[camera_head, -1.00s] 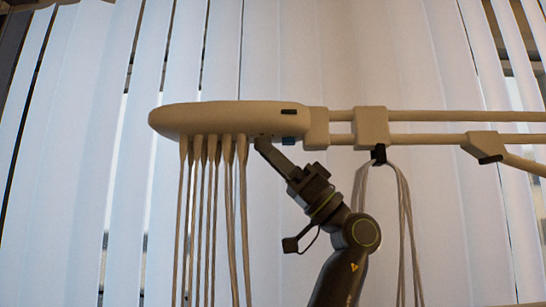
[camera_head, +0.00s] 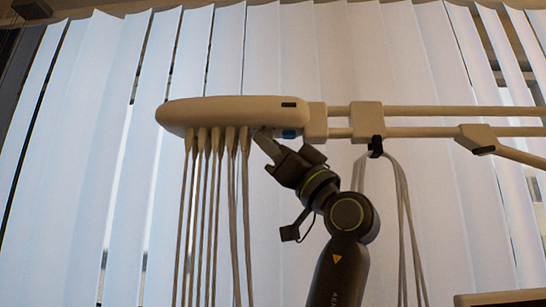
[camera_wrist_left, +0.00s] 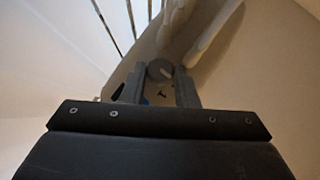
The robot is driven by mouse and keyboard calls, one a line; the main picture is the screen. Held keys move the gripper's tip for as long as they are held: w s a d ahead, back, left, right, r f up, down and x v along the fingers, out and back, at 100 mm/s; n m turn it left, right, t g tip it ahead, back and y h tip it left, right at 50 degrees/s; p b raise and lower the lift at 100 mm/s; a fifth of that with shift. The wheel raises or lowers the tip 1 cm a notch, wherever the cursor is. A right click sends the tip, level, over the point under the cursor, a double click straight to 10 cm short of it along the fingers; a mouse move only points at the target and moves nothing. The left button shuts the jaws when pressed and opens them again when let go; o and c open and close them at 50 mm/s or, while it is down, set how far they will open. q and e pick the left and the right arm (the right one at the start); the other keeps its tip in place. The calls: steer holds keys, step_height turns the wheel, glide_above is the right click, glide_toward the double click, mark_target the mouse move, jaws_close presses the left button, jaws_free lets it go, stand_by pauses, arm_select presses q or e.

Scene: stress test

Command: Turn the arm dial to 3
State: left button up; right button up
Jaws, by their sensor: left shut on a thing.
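The arm unit is a long white rounded body (camera_head: 225,112) hanging from white rails in the head view, with cords under it. My left gripper (camera_head: 264,137) reaches up from below to its underside, near a small blue part (camera_head: 289,133). In the left wrist view a round grey dial (camera_wrist_left: 159,69) with a lighter mark sits between the tips of my left gripper (camera_wrist_left: 160,80), which is shut on it. The dial's numbers cannot be read. In the head view the dial is hidden by the unit and the gripper. My right gripper is not in view.
Several pale cords (camera_head: 216,215) hang from the unit just left of my gripper. A looped grey cable (camera_head: 402,215) hangs from a black hook (camera_head: 376,147) right of my arm. White vertical blinds (camera_head: 90,160) fill the background.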

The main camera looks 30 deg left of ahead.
arm_select(q)
steer(key=shift+s+r+m+t, duration=0.1)
steer(key=shift+m+t, duration=0.3)
steer(key=shift+t, duration=0.6)
steer(key=o, duration=0.7)
steer(key=shift+o, duration=1.4)
steer(key=shift+w+d, duration=0.1)
steer(key=shift+w, duration=0.1)
steer(key=shift+s, duration=0.1)
steer(key=shift+f+b, duration=0.2)
steer(key=shift+b, duration=0.1)
